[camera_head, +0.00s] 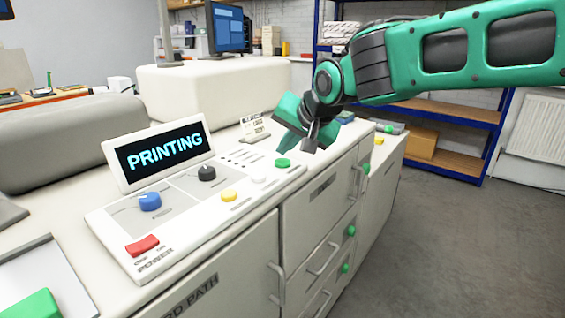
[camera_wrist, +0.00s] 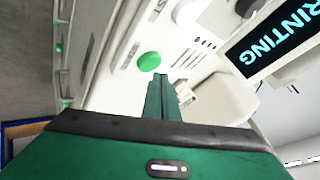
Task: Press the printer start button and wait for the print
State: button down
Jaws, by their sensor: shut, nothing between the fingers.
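The printer's control panel (camera_head: 205,199) lies on the long white cabinet. Its tilted display (camera_head: 166,152) reads "PRINTING", and part of that word shows on the display in the wrist view (camera_wrist: 280,38). A green round button (camera_head: 283,162) sits at the panel's far right end; it also shows in the wrist view (camera_wrist: 149,62). My gripper (camera_head: 309,148) is shut and empty. Its fingertips are close to the green button, just right of it in the head view. In the wrist view the shut fingers (camera_wrist: 160,80) appear just below the button; I cannot tell whether they touch it.
The panel also has a blue knob (camera_head: 150,201), a black knob (camera_head: 207,173), a yellow button (camera_head: 229,195) and a red power switch (camera_head: 142,245). A white block-shaped housing (camera_head: 215,92) stands behind. Blue shelving (camera_head: 470,150) stands at back right. The floor at right is clear.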

aim_at(285, 163)
jog(key=shift+r, duration=0.1)
jog(key=shift+r, duration=2.45)
